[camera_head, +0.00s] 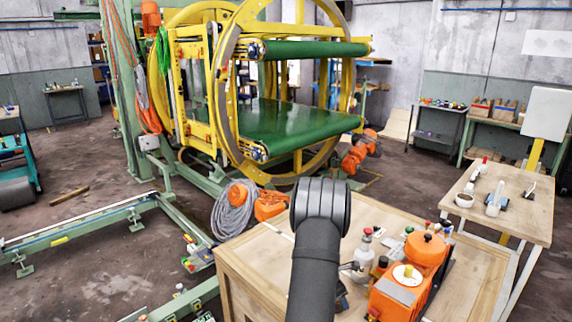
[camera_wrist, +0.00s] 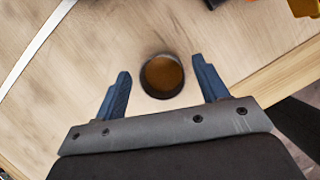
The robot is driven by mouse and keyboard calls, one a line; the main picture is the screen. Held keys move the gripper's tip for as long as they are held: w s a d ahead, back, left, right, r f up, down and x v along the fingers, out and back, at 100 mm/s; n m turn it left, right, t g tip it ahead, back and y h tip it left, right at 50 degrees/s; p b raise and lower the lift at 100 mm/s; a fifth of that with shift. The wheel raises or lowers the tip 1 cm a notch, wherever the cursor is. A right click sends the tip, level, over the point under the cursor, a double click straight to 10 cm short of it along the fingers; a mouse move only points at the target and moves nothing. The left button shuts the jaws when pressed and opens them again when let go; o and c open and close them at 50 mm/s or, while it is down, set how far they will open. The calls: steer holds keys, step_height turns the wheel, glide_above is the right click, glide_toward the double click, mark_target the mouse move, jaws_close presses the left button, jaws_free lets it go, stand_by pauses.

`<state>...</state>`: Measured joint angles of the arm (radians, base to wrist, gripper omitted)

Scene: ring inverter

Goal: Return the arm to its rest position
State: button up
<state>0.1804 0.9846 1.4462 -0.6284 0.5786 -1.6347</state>
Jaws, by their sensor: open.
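My gripper (camera_wrist: 160,65) is open in the wrist view, with its two blue fingers spread apart. A small round piece with a dark rim and a brown middle (camera_wrist: 163,75) shows between the fingertips. No contact with either finger shows, and I cannot tell its height relative to them. Below is a pale wooden top (camera_wrist: 60,110) with a light strip at the upper left. In the head view my dark arm reaches up over the wooden workbench (camera_head: 250,265) and hides most of the gripper.
An orange machine (camera_head: 428,250) and a bottle (camera_head: 364,255) stand on the bench right of my arm. A side table (camera_head: 520,215) with small items is farther right. The large yellow ring inverter (camera_head: 225,80) with green belts (camera_head: 290,125) stands behind the bench.

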step_height(320, 180, up, 7)
steer(key=s+a+f, duration=0.1)
steer(key=s, duration=0.1)
steer(key=s+a+f, duration=0.2)
steer(key=s, duration=0.1)
steer(key=s+a+f, duration=0.1)
steer(key=s, duration=0.2)
steer(key=shift+s+a+f, duration=0.25)
steer(key=s+a+f, duration=0.2)
steer(key=s+a, duration=0.1)
steer(key=s, duration=0.3)
steer(key=s+a+f, duration=0.2)
steer(key=s+a, duration=0.1)
steer(key=s, duration=0.3)
steer(key=w+d, duration=0.1)
steer(key=d, duration=0.2)
steer(key=w+d, duration=0.1)
steer(key=d, duration=0.2)
steer(key=w+d, duration=0.1)
steer(key=d, duration=0.2)
steer(key=shift+w, duration=0.3)
